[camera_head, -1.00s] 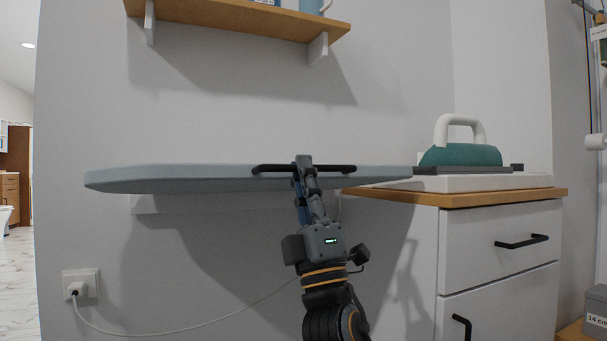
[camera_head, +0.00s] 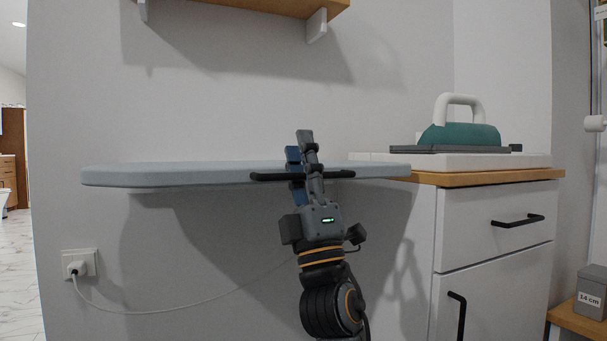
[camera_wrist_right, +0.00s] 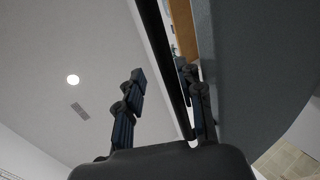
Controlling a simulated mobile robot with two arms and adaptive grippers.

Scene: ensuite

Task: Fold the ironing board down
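The ironing board (camera_head: 200,176) is a pale grey-blue flat panel that stands out from the wall, close to level. A black bar handle (camera_head: 270,177) runs along its front edge; it also shows in the right wrist view (camera_wrist_right: 167,55). My right gripper (camera_head: 300,147) is at the handle, its fingertips reaching above it. In the right wrist view my right gripper (camera_wrist_right: 164,88) has its fingers apart with the bar passing between them, nearer the right-hand finger. A clear gap shows on the left side. My left gripper is not in view.
A white cabinet (camera_head: 480,255) with a wooden top stands right of the board, with a green iron (camera_head: 460,137) on it. A wall shelf (camera_head: 295,7) is above. A cord runs from the wall outlet (camera_head: 80,264) below the board. The floor lies left.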

